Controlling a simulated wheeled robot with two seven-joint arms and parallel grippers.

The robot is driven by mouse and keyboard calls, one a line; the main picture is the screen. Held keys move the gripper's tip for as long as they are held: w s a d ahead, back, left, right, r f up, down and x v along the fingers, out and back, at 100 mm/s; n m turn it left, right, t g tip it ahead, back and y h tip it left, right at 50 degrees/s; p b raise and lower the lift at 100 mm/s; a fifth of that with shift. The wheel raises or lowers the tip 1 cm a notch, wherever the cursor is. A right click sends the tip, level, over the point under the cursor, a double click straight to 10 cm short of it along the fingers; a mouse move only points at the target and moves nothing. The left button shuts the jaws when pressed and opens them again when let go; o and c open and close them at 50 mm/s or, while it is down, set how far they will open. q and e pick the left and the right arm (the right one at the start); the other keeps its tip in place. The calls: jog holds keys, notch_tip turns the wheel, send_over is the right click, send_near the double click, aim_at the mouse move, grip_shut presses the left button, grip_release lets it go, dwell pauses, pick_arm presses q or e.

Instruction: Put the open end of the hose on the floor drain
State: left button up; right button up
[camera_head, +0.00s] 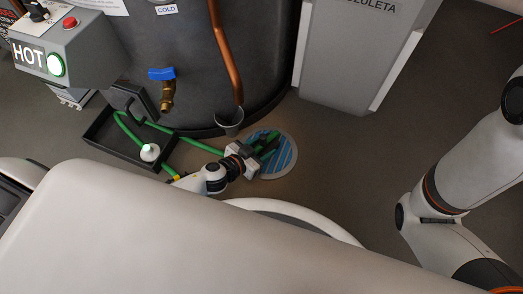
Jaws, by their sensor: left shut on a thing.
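The green hose (187,144) runs out of a black tray across the floor to my left gripper (258,154). My left gripper is shut on the hose, right over the floor drain. The drain (289,160) is a round blue-and-grey striped disc on the floor, partly covered by the gripper and the hose. A green hose piece shows past the fingers above the drain; whether it touches the drain I cannot tell. My right arm (468,170) is at the right, and its gripper is not in view.
A dark tank (270,50) with a copper pipe (228,55), a small cup (229,121) and a blue-handled valve (162,74) stands behind. The black tray (97,137) is at the left. A grey cabinet (350,60) stands behind the drain. Floor to the right is clear.

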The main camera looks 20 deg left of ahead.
pick_arm(q)
jog(key=shift+w+r, duration=0.1)
jog(key=shift+r, duration=0.1)
jog(key=shift+f, duration=0.1)
jog(key=shift+f, duration=0.15)
jog(key=o, duration=1.3)
jog(key=shift+r, duration=0.35)
jog(key=p+v, duration=0.5)
jog(key=v, duration=0.5)
jog(key=shift+s+a, duration=0.1)
jog(key=shift+s, duration=0.25)
jog(key=shift+s+a+r, duration=0.2)
jog(key=shift+s+a, duration=0.1)
jog(key=shift+s, duration=0.25)
